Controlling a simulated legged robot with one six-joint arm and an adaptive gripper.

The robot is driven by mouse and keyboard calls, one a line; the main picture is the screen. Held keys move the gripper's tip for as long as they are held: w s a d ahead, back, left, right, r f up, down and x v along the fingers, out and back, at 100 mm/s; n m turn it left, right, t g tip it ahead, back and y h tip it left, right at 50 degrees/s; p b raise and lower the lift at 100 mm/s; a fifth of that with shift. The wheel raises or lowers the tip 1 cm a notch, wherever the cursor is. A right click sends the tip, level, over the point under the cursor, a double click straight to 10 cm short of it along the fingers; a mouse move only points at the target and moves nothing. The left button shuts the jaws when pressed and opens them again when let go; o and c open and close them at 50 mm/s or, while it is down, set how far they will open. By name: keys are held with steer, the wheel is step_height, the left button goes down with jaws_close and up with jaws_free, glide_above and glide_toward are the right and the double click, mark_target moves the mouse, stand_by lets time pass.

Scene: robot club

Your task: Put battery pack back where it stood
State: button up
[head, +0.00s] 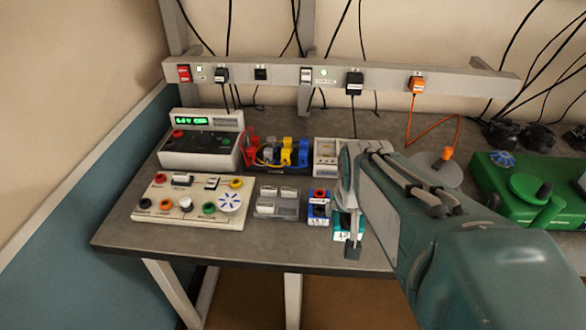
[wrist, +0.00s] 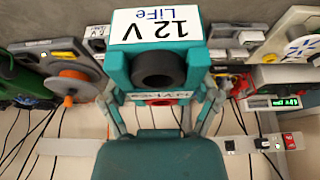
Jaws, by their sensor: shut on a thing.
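The battery pack is a teal block with a white label reading "12 V LiFe" and a dark round socket. It fills the upper middle of the wrist view (wrist: 193,58). In the head view, the teal battery pack (head: 340,228) is partly hidden behind my gripper (head: 351,222), near the front of the bench. My gripper is shut on the pack, with fingers on both sides in the wrist view (wrist: 162,98). I cannot tell whether the pack touches the bench top.
A blue and red pack (head: 318,209) stands just left of the held pack on the bench (head: 265,232). Grey holders (head: 278,201), a cream control panel (head: 172,209) and a meter (head: 197,157) lie further left. A green hand-crank device (head: 510,195) is at right.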

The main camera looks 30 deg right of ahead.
steer(key=w+d+f, duration=0.4)
steer(key=d, duration=0.1)
steer(key=w+d+f, duration=0.5)
steer(key=shift+w+f, duration=0.3)
steer(key=shift+w+d+f, duration=0.1)
steer(key=shift+f, duration=0.8)
steer(key=shift+w+d+f, duration=0.1)
steer(key=shift+f, duration=0.75)
steer(key=o, duration=1.1)
steer(key=shift+f, duration=0.1)
steer(key=shift+o, duration=0.2)
